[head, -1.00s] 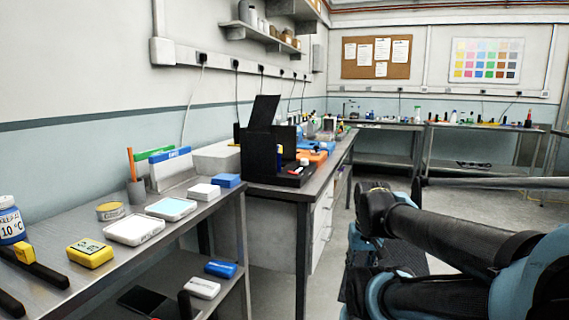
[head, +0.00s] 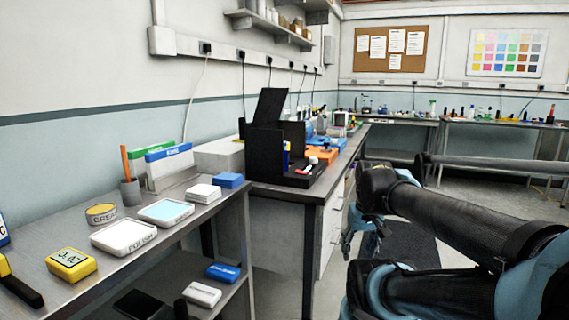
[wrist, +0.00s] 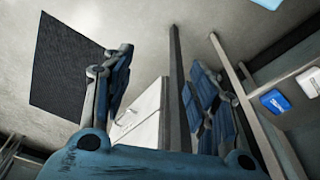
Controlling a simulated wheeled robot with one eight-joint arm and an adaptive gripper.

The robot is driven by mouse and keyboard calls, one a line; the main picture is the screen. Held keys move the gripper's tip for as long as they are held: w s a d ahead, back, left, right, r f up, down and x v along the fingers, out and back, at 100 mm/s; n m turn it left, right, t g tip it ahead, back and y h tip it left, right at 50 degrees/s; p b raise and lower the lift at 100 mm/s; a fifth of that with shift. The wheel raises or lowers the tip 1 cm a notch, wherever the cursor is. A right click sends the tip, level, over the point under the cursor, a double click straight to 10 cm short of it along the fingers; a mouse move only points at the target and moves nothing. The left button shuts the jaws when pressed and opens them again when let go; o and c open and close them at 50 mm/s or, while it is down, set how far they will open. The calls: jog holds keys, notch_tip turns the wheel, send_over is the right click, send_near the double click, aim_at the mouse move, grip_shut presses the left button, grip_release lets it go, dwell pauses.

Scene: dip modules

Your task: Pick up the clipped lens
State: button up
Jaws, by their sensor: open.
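I cannot make out the clipped lens in either view. In the wrist view my gripper (wrist: 160,90) is open and empty, with its blue and grey fingers spread wide apart. Between and behind the fingers show the floor, a white drawer front (wrist: 145,115) and dark table legs. In the head view my arm reaches in from the right, over the floor; the gripper's fingertips are not clear there.
A metal bench (head: 195,221) at left holds a yellow device (head: 71,264), white trays (head: 124,236) and a blue box (head: 229,180). Beyond it, another bench carries a black stand (head: 267,140) and an orange item (head: 322,153). Benches line the back wall. Floor is free right of the benches.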

jog(key=w+a+r+n+y, duration=0.1)
jog(key=w+a+r+n, duration=0.4)
jog(key=w+r, duration=0.75)
jog(key=w+a+r+n+y, duration=0.2)
jog(key=w+a+r+n, duration=0.35)
jog(key=w+r, duration=0.7)
jog(key=w+a+r+n+y, duration=0.1)
jog(key=w+a+r+n, duration=0.2)
jog(key=w+a+r, duration=0.7)
jog(key=shift+m+g, duration=0.25)
jog(key=shift+g, duration=0.05)
jog(key=w+f, duration=0.1)
jog(key=f, duration=0.3)
jog(key=w+a+f, duration=0.1)
jog(key=w+f, duration=0.1)
jog(key=f, duration=0.2)
jog(key=w+a+f, duration=0.1)
jog(key=f, duration=0.3)
jog(key=shift+w+a+f, duration=0.15)
jog(key=shift+a+f, duration=0.1)
jog(key=shift+f, duration=0.1)
jog(key=shift+c, duration=0.3)
grip_shut()
